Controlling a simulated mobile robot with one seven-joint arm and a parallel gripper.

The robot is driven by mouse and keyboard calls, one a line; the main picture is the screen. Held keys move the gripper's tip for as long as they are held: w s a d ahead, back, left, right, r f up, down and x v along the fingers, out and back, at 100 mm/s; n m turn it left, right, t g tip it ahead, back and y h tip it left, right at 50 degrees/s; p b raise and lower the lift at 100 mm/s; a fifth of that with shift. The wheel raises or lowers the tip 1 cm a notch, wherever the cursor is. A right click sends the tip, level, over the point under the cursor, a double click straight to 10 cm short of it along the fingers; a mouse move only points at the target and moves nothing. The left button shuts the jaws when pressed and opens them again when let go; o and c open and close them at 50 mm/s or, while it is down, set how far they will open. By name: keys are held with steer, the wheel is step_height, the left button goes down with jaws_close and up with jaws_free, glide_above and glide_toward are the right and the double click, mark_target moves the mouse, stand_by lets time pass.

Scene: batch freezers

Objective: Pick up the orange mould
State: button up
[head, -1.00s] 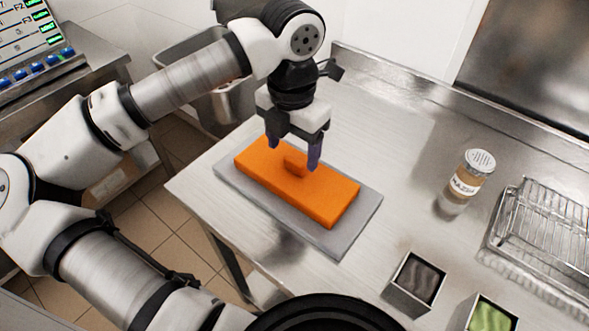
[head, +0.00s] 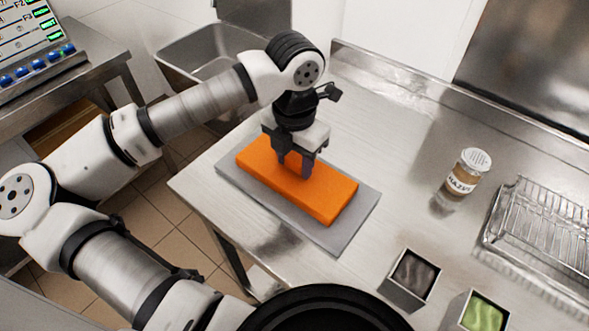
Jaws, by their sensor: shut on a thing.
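The orange mould (head: 325,197) is a flat rectangular block lying on a grey mat (head: 338,238) on the steel table. A raised grip on its top shows in the earlier picture and is now hidden by the fingers. My gripper (head: 293,170) points straight down at the middle of the mould's top. Its fingers are shut on the mould at that raised part. The mould appears to rest on the mat, with no gap that I can see.
A jar with a white lid (head: 469,172) stands to the right. A wire rack (head: 545,232) is at the right edge. Square tubs with dark (head: 412,278) and green (head: 482,314) contents stand at the front. A steel sink (head: 200,52) lies behind left. The table between mat and jar is clear.

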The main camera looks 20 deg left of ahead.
step_height(320, 180, up, 10)
steer(key=shift+r+b, duration=0.1)
steer(key=shift+b, duration=1.15)
steer(key=shift+r, duration=0.15)
steer(key=shift+r+p, duration=0.9)
steer(key=shift+r, duration=0.6)
steer(key=shift+r, duration=0.1)
step_height(320, 180, up, 5)
steer(key=p, duration=0.3)
glide_above(295, 159)
